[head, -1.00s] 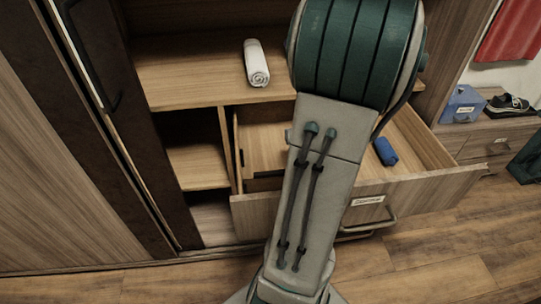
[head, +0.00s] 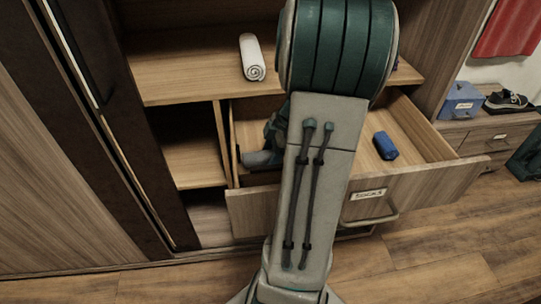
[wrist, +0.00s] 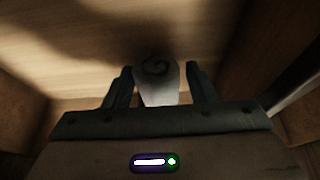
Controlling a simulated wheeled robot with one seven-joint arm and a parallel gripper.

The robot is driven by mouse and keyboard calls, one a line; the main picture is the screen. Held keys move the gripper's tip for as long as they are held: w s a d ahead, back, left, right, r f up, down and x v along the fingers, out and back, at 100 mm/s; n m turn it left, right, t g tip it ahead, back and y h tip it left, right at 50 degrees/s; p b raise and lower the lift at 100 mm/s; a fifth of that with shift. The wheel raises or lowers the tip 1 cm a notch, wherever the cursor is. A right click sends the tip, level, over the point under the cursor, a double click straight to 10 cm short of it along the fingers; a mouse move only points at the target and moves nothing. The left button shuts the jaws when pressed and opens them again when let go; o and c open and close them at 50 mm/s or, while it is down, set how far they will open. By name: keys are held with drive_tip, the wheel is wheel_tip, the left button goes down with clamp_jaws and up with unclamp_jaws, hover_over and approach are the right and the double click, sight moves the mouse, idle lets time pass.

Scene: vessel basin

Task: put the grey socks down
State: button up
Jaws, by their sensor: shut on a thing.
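The grey socks (wrist: 158,72), a pale roll with a spiral end, are between the two fingers of my gripper (wrist: 158,90) in the wrist view. My gripper is shut on them. Bare wood shows beyond the roll; I cannot tell whether the socks touch it. In the head view, part of my arm's end shows inside the left part of the open drawer (head: 410,188), which is labelled SOCKS. My forearm hides much of that area, and a grey shape there cannot be clearly told apart as hand or socks.
A blue roll (head: 385,145) lies in the drawer's right part. A white roll (head: 252,58) lies on the shelf (head: 190,80) above. Drawer walls stand close around my gripper.

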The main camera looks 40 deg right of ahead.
drive_tip(key=o, duration=0.9)
drive_tip(key=shift+o, duration=0.2)
drive_tip(key=p+v, duration=0.2)
drive_tip(key=v, duration=1)
drive_tip(key=shift+p, duration=0.4)
drive_tip(key=shift+w+r, duration=0.1)
drive_tip(key=shift+r, duration=0.05)
